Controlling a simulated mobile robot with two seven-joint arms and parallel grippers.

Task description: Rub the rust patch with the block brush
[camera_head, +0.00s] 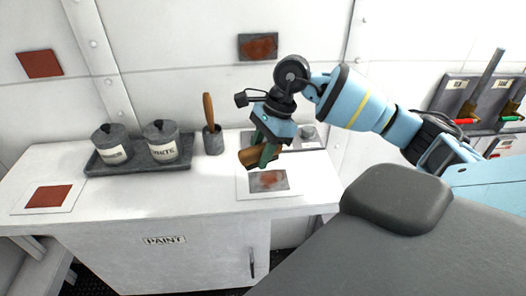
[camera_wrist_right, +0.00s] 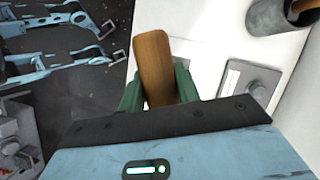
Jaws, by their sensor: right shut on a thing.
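My right gripper (camera_head: 265,148) is shut on the block brush (camera_head: 250,155), a brown wooden block between its green fingers. The brush is tilted and sits above the counter, just up and left of a grey plate with a rust patch (camera_head: 268,181). I cannot tell whether the brush touches the plate. In the right wrist view the brush (camera_wrist_right: 153,62) stands out between the fingers of the gripper (camera_wrist_right: 158,88); its bristles are hidden. Another rust-marked grey plate (camera_head: 258,46) is on the wall. My left gripper is not in view.
A dark tray (camera_head: 140,165) with two lidded pots stands on the white counter (camera_head: 170,200). A grey cup (camera_head: 213,143) holds a wooden-handled tool. Red-brown plates are on the wall (camera_head: 40,63) and counter (camera_head: 48,196). A grey box (camera_head: 308,132) is behind the gripper.

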